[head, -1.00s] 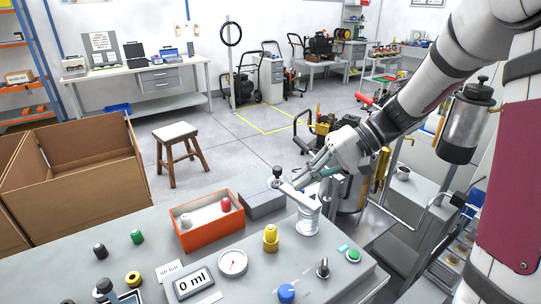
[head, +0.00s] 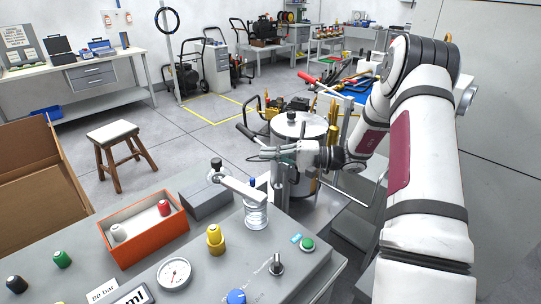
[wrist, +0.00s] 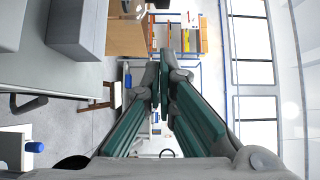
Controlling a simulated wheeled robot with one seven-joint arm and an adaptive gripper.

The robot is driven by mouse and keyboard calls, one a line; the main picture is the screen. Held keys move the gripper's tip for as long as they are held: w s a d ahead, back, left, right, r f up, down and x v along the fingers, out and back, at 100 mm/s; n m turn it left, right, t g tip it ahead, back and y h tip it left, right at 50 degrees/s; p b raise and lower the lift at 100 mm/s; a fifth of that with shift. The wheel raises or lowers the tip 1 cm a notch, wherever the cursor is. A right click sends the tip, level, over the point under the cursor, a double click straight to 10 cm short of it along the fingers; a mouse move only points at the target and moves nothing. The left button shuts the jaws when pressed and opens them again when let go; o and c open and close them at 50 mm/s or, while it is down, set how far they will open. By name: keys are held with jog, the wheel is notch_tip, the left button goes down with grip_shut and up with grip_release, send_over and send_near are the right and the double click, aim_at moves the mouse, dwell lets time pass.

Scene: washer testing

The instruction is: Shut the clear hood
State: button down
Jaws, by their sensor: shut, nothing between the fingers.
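I cannot make out a clear hood in either view. My gripper (head: 264,156) is shut and empty in the head view, pointing left over the far edge of the grey bench. It is beyond the white lever on a ringed post (head: 255,210) and just in front of a metal cylinder with a black-knobbed lid (head: 299,128). I cannot tell whether it touches the cylinder. In the wrist view, the green-and-grey fingers of my gripper (wrist: 164,72) come together with nothing between them.
The grey bench (head: 205,260) carries an orange box (head: 140,245), a grey block (head: 207,203), a gauge (head: 173,273) and several knobs. A stool (head: 113,135) and cardboard box (head: 30,165) stand on the left. Open floor (head: 190,150) lies beyond the bench.

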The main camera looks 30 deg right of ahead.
jog(key=w+a+p, duration=0.1)
jog(key=w+a, duration=0.1)
jog(key=a, duration=0.7)
jog(key=shift+w+a, duration=0.2)
jog(key=shift+w, duration=0.05)
jog(key=shift+a, duration=0.1)
